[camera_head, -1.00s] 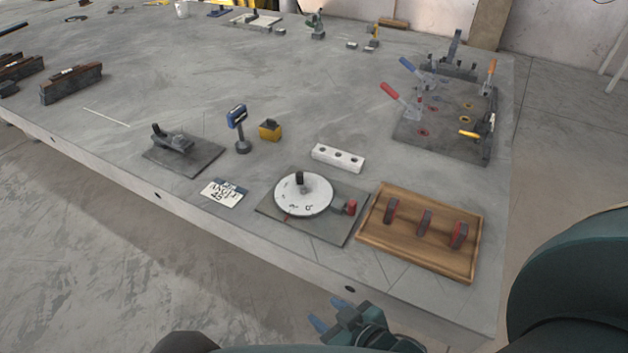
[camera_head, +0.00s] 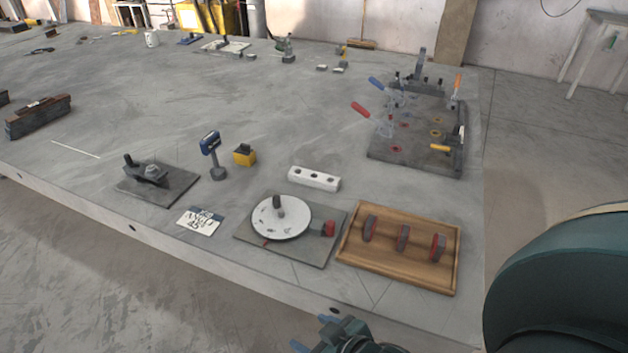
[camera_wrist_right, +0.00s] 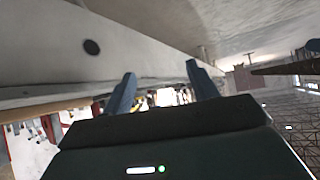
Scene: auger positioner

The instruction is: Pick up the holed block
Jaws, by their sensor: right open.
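The holed block (camera_head: 314,179) is a white bar with several dark round holes along its top. It lies on the grey table behind the round dial plate, in the head view. My right gripper (camera_head: 312,333) is at the bottom of the head view, in front of the table's near edge, well apart from the block. Its blue fingers are spread with nothing between them. In the right wrist view the two fingers (camera_wrist_right: 160,85) stand apart beside the table's side face. I cannot make out the block there. My left gripper is not in view.
A white dial (camera_head: 281,217) on a grey plate and a wooden tray (camera_head: 447,278) with red-and-grey pieces stand between my right gripper and the block. A clamp fixture plate (camera_head: 415,158) is at the right. A yellow block (camera_head: 244,156) and blue-headed stand (camera_head: 211,150) are left.

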